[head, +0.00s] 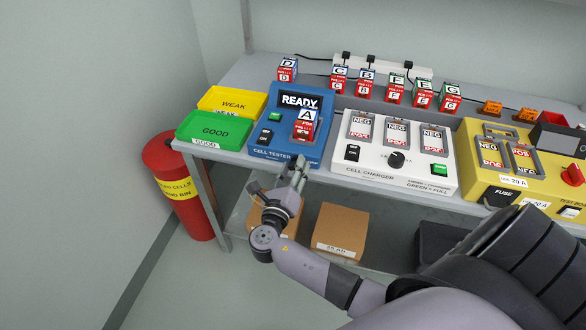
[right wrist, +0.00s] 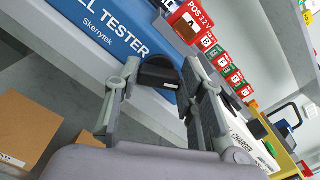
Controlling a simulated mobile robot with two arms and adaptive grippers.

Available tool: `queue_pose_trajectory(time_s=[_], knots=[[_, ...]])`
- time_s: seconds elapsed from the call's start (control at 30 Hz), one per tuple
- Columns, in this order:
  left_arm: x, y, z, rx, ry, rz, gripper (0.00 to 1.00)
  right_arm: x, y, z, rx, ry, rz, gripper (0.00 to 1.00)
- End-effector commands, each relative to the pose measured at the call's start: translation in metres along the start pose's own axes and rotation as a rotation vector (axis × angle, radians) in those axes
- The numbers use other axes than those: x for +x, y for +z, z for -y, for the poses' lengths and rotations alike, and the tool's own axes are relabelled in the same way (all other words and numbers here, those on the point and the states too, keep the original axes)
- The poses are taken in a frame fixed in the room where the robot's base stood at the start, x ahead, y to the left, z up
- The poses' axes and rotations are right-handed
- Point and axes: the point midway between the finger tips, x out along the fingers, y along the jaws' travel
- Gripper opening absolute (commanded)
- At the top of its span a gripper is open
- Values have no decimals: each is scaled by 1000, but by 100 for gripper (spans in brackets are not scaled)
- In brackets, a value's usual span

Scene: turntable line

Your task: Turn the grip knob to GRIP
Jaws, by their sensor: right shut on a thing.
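The blue cell tester (head: 258,146) stands on the bench, with its display reading READY and cell A (head: 305,124) seated in it. My right gripper (head: 297,166) is at the tester's front edge. In the right wrist view, its fingers are shut on a black knob (right wrist: 160,72) with a pale mark on the tester's front. I take this as the grip knob; the gripper hides it in the head view. Its GRIP lettering and exact setting cannot be read. My left gripper is not in view.
The white cell charger (head: 350,175), with its own black knob (head: 396,159), stands right of the tester. Green GOOD (head: 213,130) and yellow WEAK (head: 233,103) trays are at left. Several cells line the back. A red bin (head: 180,185) stands on the floor.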

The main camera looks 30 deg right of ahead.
Motion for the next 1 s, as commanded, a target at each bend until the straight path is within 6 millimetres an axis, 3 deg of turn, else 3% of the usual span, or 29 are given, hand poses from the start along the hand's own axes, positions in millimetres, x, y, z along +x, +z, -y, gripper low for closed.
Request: queue_pose_trajectory(time_s=[0.37, 1.0], knots=[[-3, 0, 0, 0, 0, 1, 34, -1, 0, 0, 69, 2, 0, 9], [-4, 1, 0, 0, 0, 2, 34, -1, -2, 2, 485, 2, -1, 9]])
